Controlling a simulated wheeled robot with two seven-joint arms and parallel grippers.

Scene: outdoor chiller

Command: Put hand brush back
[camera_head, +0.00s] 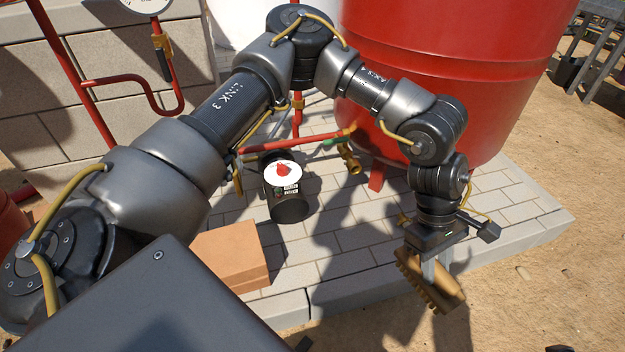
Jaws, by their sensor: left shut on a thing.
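My left gripper (434,268) is at the right of the head view, pointing down at the end of my left arm. It is shut on the hand brush (445,290), which has a brown wooden back and bristles. The brush is tilted and shows in front of the edge of the paved platform, over the sandy ground. I cannot tell how high it is held. My right gripper is not in view.
A large red tank (450,70) stands on the paved platform (345,265) behind my arm. Sandy ground (545,290) lies open at the right.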

